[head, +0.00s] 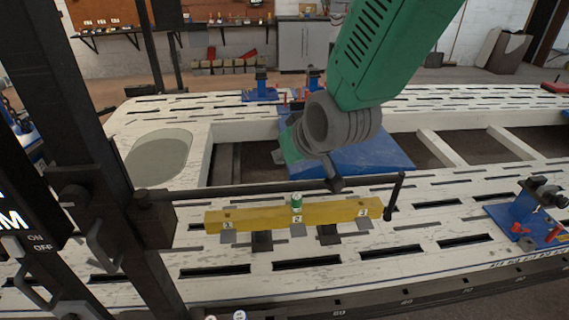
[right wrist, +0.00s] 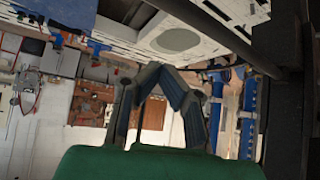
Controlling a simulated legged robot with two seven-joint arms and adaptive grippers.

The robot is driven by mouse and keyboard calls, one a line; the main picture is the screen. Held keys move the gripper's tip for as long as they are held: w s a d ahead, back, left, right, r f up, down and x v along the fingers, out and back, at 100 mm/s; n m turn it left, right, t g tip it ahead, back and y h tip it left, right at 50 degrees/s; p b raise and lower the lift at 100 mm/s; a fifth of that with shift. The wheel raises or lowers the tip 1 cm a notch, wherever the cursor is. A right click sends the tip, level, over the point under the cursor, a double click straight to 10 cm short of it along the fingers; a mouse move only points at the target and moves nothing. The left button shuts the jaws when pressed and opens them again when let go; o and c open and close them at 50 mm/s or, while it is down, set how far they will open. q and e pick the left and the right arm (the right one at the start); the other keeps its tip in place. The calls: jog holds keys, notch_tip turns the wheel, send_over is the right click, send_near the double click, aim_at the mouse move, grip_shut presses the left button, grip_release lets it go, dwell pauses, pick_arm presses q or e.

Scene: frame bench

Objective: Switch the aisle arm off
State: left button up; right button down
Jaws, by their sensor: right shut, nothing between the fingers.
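A black panel (head: 15,205) at the left edge of the head view is cut off. It shows a white letter M with ON above OFF below it. A grey bent lever (head: 32,284) shows below the lettering, and another grey bent handle (head: 104,247) sits on the black post (head: 65,110) beside it. Which of these belongs to the aisle arm I cannot tell. My right gripper (right wrist: 163,74) is shut and empty in the right wrist view, its tips together in front of the room. My left gripper is out of view.
The white slotted bench (head: 450,215) fills the middle. A yellow bar (head: 255,217) with number tags and a small green cylinder (head: 297,199) stand on it. A thin black rod (head: 240,190) crosses above. A blue clamp (head: 525,218) stands at right.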

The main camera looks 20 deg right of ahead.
jog(key=s+d+f+g, duration=0.2)
jog(key=s+f, duration=0.5)
jog(key=f, duration=0.3)
jog(key=s+d+f+g, duration=0.3)
jog(key=s+f, duration=0.4)
jog(key=f, duration=0.3)
jog(key=s+d+f+m+g, duration=0.1)
jog(key=s+d+f+g, duration=0.1)
jog(key=s+f, duration=0.55)
jog(key=s+d+f+g, duration=0.15)
jog(key=s+f, duration=0.25)
jog(key=s, duration=0.6)
pick_arm(q)
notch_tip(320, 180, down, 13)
jog(key=b, duration=1.3)
pick_arm(e)
notch_tip(320, 180, down, 13)
jog(key=w+a, duration=0.1)
jog(key=shift+w+a+n+h, duration=0.25)
jog(key=shift+w+n+h, duration=0.05)
jog(key=shift+n, duration=0.1)
